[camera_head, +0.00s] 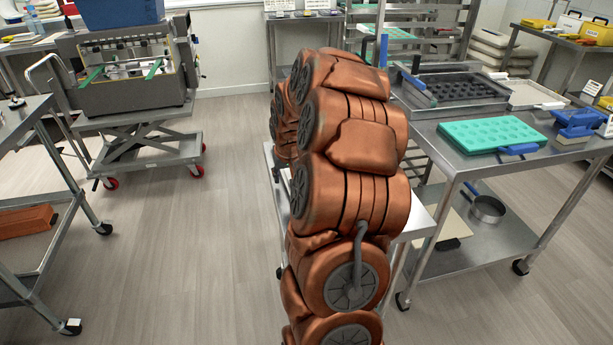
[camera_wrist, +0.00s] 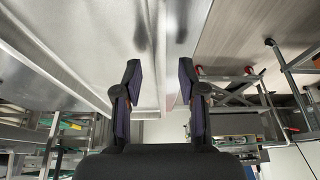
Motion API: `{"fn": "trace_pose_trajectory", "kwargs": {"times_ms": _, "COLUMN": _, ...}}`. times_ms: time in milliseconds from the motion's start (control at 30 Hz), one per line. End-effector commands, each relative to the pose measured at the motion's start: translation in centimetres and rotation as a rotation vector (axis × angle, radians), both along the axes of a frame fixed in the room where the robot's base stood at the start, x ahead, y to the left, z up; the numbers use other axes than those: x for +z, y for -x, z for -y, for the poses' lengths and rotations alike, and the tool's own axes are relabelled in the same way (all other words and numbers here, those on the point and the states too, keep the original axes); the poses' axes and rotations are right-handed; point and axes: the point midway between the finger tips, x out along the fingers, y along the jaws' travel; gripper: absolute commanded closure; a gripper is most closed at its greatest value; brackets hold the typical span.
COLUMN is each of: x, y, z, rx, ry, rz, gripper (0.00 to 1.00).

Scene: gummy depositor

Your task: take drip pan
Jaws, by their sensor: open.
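My gripper (camera_wrist: 160,88) is open in the wrist view, its two dark fingers apart. A pale steel surface with a long raised rim (camera_wrist: 158,50) lies beyond and between the fingers. I cannot tell whether this is the drip pan or whether a finger touches it. Nothing is visibly held. In the head view my copper-coloured arm hides my gripper and most of the narrow steel table (camera_head: 418,226) in the middle. No thing there shows clearly as the drip pan.
On the right, a steel table (camera_head: 447,160) bears a green mould (camera_head: 493,134) and a dark mould tray (camera_head: 461,88). A round pan (camera_head: 488,208) sits on its lower shelf. A grey machine (camera_head: 125,85) stands on a wheeled lift at left. The floor (camera_head: 190,240) left of my arm is clear.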

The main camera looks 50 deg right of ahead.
Motion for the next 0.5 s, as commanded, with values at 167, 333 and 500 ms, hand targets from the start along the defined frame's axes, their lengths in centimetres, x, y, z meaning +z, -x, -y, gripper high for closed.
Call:
{"fn": "trace_pose_trajectory", "kwargs": {"times_ms": 167, "x": -0.87, "y": -0.36, "z": 0.24, "rx": 0.0, "ry": 0.002, "rz": 0.003, "gripper": 0.59}}
{"fn": "trace_pose_trajectory", "kwargs": {"times_ms": 333, "x": -0.89, "y": -0.36, "z": 0.24, "rx": 0.0, "ry": 0.002, "rz": 0.003, "gripper": 0.59}}
{"fn": "trace_pose_trajectory", "kwargs": {"times_ms": 500, "x": -0.89, "y": -0.34, "z": 0.23, "rx": 0.0, "ry": 0.001, "rz": 0.002, "gripper": 0.76}}
